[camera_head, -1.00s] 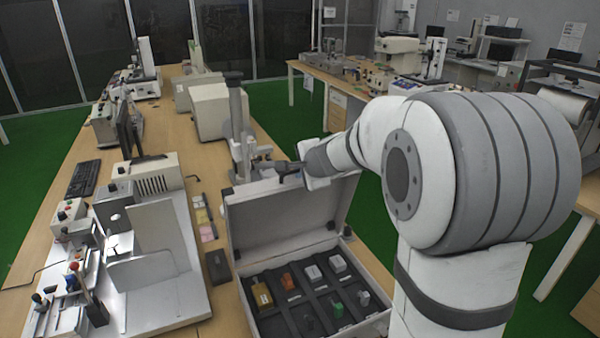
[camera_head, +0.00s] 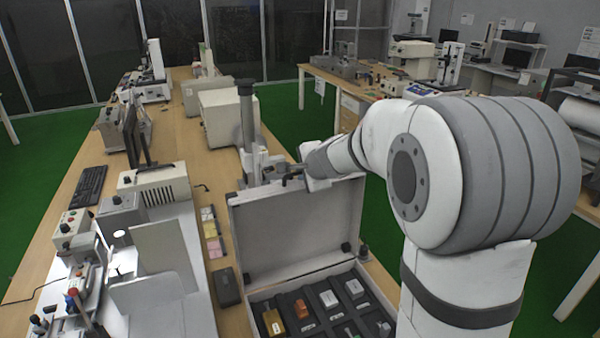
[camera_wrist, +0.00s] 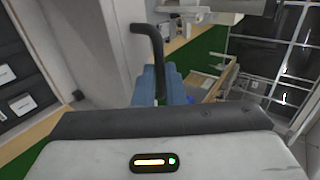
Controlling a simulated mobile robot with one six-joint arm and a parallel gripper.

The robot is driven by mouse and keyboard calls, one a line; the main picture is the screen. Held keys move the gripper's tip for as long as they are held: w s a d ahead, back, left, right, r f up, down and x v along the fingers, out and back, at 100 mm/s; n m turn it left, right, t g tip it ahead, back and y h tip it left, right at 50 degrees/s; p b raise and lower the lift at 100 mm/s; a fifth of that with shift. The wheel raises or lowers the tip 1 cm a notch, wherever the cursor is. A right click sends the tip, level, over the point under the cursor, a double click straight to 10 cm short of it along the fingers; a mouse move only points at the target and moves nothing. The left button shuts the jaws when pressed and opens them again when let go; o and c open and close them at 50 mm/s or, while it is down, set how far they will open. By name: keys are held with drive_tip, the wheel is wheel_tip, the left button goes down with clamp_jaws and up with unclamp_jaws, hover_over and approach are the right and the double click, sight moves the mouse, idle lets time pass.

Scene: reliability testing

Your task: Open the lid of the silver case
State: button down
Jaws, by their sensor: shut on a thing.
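The silver case (camera_head: 262,293) stands on the wooden bench with its lid (camera_head: 302,228) raised, roughly upright, its pale inner face towards the head camera. Its dark foam tray (camera_head: 316,318) holds several small blocks in compartments; the front is cut off by the picture edge. My gripper (camera_head: 291,180) is at the lid's upper edge. In the wrist view its blue fingers (camera_wrist: 164,86) are shut on a dark bent rod (camera_wrist: 151,42), which sticks out past them and hooks left. The lid's pale inner surface (camera_wrist: 98,50) lies beside it. Whether the rod touches the lid I cannot tell.
A grey post stand (camera_head: 247,125) and beige boxes (camera_head: 220,115) stand behind the lid. A metal fixture (camera_head: 160,260) and a small black box (camera_head: 226,287) are left of the case. Green floor (camera_head: 285,125) lies between the benches.

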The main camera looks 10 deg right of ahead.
drive_tip(key=c, duration=1.5)
unclamp_jaws()
drive_tip(key=shift+s+d+r, duration=0.1)
drive_tip(key=shift+s+r, duration=0.05)
drive_tip(key=shift+r, duration=0.35)
drive_tip(key=shift+f, duration=0.15)
drive_tip(key=v, duration=0.7)
drive_tip(key=shift+s+r+p, duration=0.2)
drive_tip(key=shift+s+p, duration=0.05)
drive_tip(key=shift+p, duration=0.15)
drive_tip(key=shift+c, duration=0.2)
